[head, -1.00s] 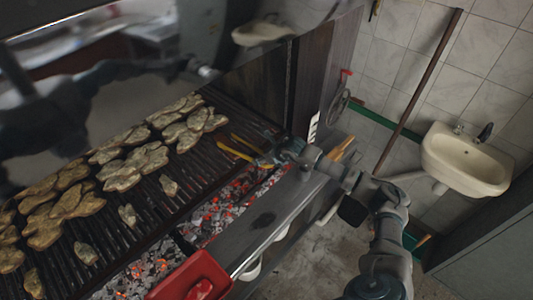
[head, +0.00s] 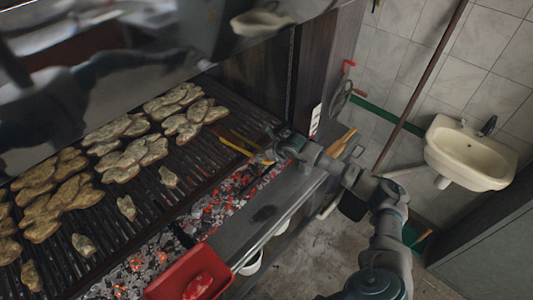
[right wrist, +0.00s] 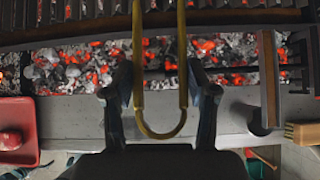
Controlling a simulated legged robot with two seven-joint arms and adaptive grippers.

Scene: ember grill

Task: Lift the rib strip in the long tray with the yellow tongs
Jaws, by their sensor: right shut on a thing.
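My right gripper (right wrist: 160,110) is shut on the yellow tongs (right wrist: 138,85), with one finger on each side of their bent end in the right wrist view. In the head view the right gripper (head: 275,148) is at the far right end of the grill, and the tongs (head: 238,143) point left over the grate. The long red tray (head: 187,277) is at the bottom of the head view, with a small piece of meat (head: 197,287) in it, cut by the frame edge. The tray (right wrist: 18,130) also shows at left in the right wrist view. My left gripper is not in view.
Several pieces of meat (head: 125,160) lie on the grill grate (head: 190,180). Glowing coals (head: 225,195) lie open along its front. A grey ledge (head: 265,215) runs beside them. A brush (right wrist: 301,133) is at right in the wrist view. A sink (head: 470,155) hangs on the wall.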

